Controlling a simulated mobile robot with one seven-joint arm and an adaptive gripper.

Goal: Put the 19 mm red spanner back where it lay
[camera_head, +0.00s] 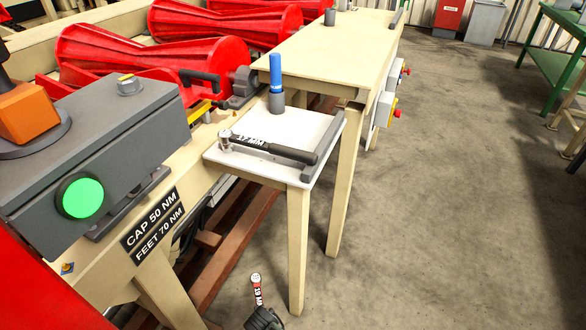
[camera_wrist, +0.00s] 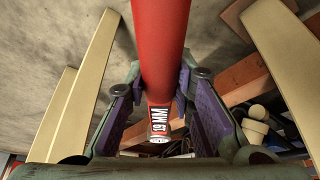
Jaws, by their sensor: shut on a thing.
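The red spanner marked 19 MM (camera_wrist: 160,60) runs down the middle of the wrist view, between the two purple-padded fingers of my gripper (camera_wrist: 163,105). My gripper is shut on its handle, near the labelled end. In the head view the labelled end of the spanner (camera_head: 257,288) sticks up above my gripper (camera_head: 264,318) at the bottom edge. My gripper is low, in front of the small white-topped table (camera_head: 222,155) and below its top. The spanner's other end is out of view.
A black-handled spanner marked MM (camera_head: 285,150) and a blue-topped cylinder (camera_head: 276,75) are on the white table. Its front leg (camera_head: 298,250) stands close to my gripper. A grey machine (camera_head: 130,120) with a green button is at left. Open floor (camera_head: 450,220) lies to the right.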

